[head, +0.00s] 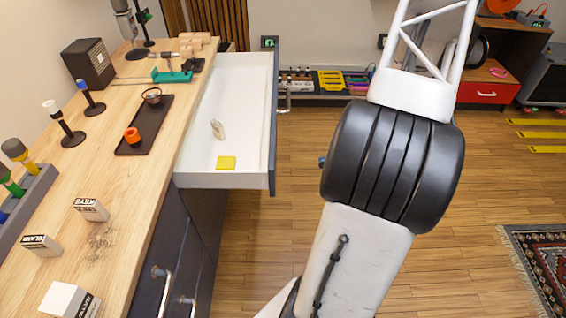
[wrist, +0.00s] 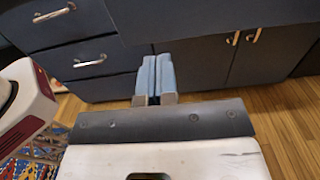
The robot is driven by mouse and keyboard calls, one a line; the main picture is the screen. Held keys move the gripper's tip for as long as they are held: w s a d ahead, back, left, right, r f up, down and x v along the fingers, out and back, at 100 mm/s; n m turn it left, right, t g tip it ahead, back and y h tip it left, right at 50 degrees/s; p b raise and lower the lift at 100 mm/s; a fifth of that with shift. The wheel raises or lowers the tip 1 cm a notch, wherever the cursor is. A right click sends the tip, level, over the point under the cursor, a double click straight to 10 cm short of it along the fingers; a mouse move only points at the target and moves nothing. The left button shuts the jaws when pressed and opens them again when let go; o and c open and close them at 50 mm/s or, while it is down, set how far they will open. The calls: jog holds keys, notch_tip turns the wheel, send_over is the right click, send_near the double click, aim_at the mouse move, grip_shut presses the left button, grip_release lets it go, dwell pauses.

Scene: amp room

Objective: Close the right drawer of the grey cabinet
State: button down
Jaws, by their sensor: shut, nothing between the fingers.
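The grey cabinet (head: 165,235) has dark blue-grey fronts and a light wooden top. One white-lined drawer (head: 235,105) stands pulled far out at its far end, with its dark front panel (head: 272,130) and metal handle (head: 285,95) facing right. Inside lie a yellow note (head: 226,163) and a small pale item (head: 217,129). In the wrist view my gripper (wrist: 155,78) is shut and empty, pointing at the dark cabinet fronts (wrist: 110,50). A dark panel (wrist: 210,15) juts across the top there. Whether the fingertips touch anything cannot be told. The head view does not clearly show my gripper.
The top holds a black tray (head: 145,125), microphones on stands (head: 72,135) and labelled blocks (head: 91,209). A low shelf with pedals (head: 330,80) stands against the back wall. A red drawer unit (head: 487,93) and rug (head: 545,255) are at right. Wooden floor is clear beside the drawer.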

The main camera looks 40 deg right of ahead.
aim_at(230, 165)
jog(key=shift+w+a, duration=0.1)
dwell(0.3)
jog(key=x, duration=1.3)
jog(key=shift+w+a, duration=0.25)
jog(key=shift+w+a, duration=0.1)
dwell(0.5)
jog(key=x, duration=3)
jog(key=shift+a+f, duration=0.1)
jog(key=shift+f, duration=0.05)
jog(key=shift+x, duration=1)
jog(key=shift+w, duration=0.25)
jog(key=shift+v, duration=7.45)
jog(key=shift+s+a, duration=0.1)
